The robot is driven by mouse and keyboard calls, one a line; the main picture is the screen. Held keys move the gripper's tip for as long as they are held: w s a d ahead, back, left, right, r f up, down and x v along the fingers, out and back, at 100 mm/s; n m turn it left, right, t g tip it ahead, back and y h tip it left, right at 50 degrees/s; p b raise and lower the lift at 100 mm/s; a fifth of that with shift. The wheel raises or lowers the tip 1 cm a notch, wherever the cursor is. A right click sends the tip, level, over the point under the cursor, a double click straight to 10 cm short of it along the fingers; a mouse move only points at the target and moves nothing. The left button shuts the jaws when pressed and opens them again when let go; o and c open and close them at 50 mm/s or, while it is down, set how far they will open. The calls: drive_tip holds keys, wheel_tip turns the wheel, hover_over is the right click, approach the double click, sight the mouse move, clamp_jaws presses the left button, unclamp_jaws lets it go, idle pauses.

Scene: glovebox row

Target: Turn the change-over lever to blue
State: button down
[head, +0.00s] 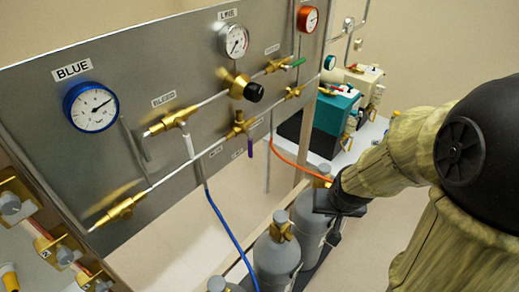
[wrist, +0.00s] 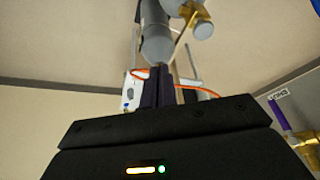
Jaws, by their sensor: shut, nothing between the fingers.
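The metal panel (head: 185,60) carries a blue-rimmed gauge (head: 92,107) labelled BLUE at left and an orange-rimmed gauge (head: 308,19) at right. Several handles show: a purple lever (head: 249,148) hanging from a brass valve (head: 240,127), a green lever (head: 298,62), and a grey lever (head: 128,136) at left. I cannot tell which is the change-over lever. My gripper (wrist: 158,88) is shut and empty. In the head view it is right of the panel, low beside the gas cylinders, apart from the levers. The purple lever also shows at the wrist view's right edge (wrist: 278,114).
Several grey gas cylinders (head: 277,258) stand below the panel. A blue hose (head: 226,226) and an orange hose (head: 288,160) run down to them. A teal box (head: 337,110) and other equipment stand behind at right. A black-knobbed regulator (head: 254,92) protrudes from the panel.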

sight(250, 145)
drive_tip(key=w+a+f+m+t+y, duration=0.1)
drive_tip(key=w+a+m+t+y, duration=0.15)
drive_tip(key=w, duration=0.45)
drive_tip(key=w+a+f+m+t+y, duration=0.1)
drive_tip(key=w+t, duration=0.2)
drive_tip(key=w, duration=0.4)
drive_tip(key=w+a+r+m+t+y, duration=0.3)
drive_tip(key=a+y, duration=0.3)
drive_tip(key=y, duration=0.3)
drive_tip(key=shift+a+r+m, duration=0.2)
drive_tip(key=shift+m, duration=0.65)
drive_tip(key=shift+w, duration=0.35)
drive_tip(key=w+a+p, duration=0.3)
drive_tip(key=a, duration=0.5)
drive_tip(key=shift+a+p, duration=0.3)
drive_tip(key=shift+a, duration=0.05)
